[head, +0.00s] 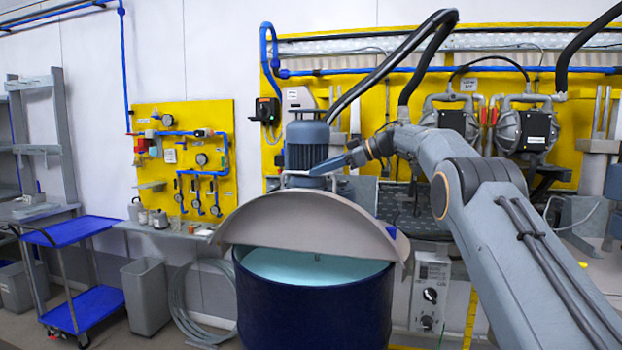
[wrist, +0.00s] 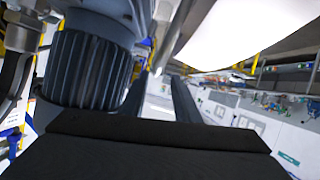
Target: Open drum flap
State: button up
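The drum (head: 313,312) is dark blue and stands at the centre of the head view. Its grey flap (head: 318,222) is tilted up, and the front of the drum is uncovered, showing pale blue-green contents (head: 316,266). A pale bar-like handle (head: 290,178) shows at the flap's upper edge. My gripper (head: 318,169) is beside that upper edge, just in front of the motor. In the wrist view its two dark fingers (wrist: 158,76) are apart, with no object clearly between them. A large white surface (wrist: 232,32), probably the flap, is beyond the fingertips. Whether the fingers touch it is unclear.
The blue-grey agitator motor (head: 307,140) stands right behind the flap, and its ribbed body (wrist: 88,68) is close to the fingers in the wrist view. A control box (head: 430,292) is right of the drum. A blue trolley (head: 78,232) and grey bin (head: 146,296) stand left.

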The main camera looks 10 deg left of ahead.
jog(key=v, duration=0.2)
jog(key=shift+s+d+r+b, duration=0.1)
jog(key=shift+d+r+b, duration=0.05)
jog(key=shift+d+b, duration=0.15)
